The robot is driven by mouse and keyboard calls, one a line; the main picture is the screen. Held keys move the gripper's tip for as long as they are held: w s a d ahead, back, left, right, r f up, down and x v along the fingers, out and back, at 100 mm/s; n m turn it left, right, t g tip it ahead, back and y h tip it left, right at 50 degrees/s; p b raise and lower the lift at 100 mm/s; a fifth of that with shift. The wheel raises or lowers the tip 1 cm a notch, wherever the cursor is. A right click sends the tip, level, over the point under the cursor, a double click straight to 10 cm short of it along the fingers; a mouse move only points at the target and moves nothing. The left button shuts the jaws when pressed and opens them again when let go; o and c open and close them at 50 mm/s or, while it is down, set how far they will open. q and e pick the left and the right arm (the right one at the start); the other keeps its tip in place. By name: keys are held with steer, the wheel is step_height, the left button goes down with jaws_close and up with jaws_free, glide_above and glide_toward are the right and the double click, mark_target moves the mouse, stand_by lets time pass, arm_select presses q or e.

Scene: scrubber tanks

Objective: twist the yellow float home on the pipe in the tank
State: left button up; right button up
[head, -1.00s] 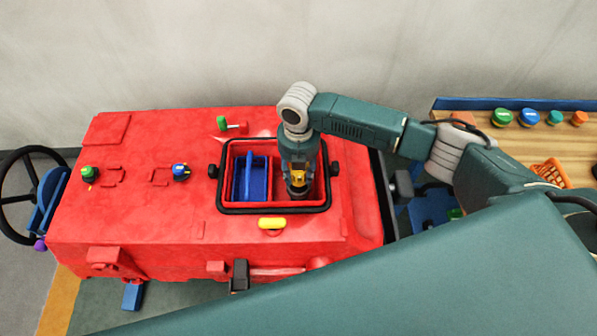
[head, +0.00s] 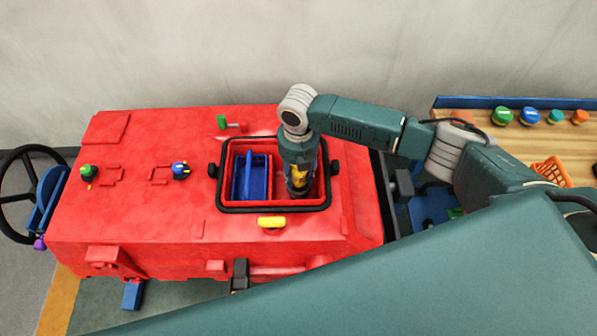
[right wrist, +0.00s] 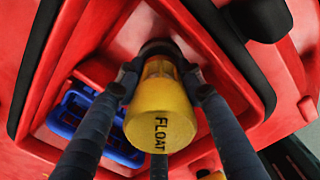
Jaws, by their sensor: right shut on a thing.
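The yellow float (right wrist: 161,112), a cylinder with "FLOAT" lettered on its end, sits between the fingers of my right gripper (right wrist: 160,80) in the right wrist view. My right gripper (head: 297,190) points down into the open tank (head: 273,207) in the head view and is shut on the float (head: 299,174), which shows only in part between the fingers. A dark round part is just beyond the float in the wrist view; the pipe itself is hidden, so I cannot tell how the float sits on it. My left gripper is not in view.
A blue basket (head: 252,178) fills the left part of the tank. A black rim and black knobs edge the opening. A yellow-handled part (head: 271,222) is in front of it. A wooden bench (head: 570,135) with coloured caps and an orange basket (head: 551,171) stands at right.

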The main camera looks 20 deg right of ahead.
steer(key=shift+f, duration=0.25)
steer(key=shift+f+b, duration=0.3)
steer(key=shift+f, duration=0.25)
steer(key=shift+f, duration=0.1)
stand_by(0.3)
steer(key=shift+f, duration=0.25)
steer(key=shift+s, duration=0.15)
steer(key=shift+s+f, duration=0.1)
steer(key=shift+f, duration=0.1)
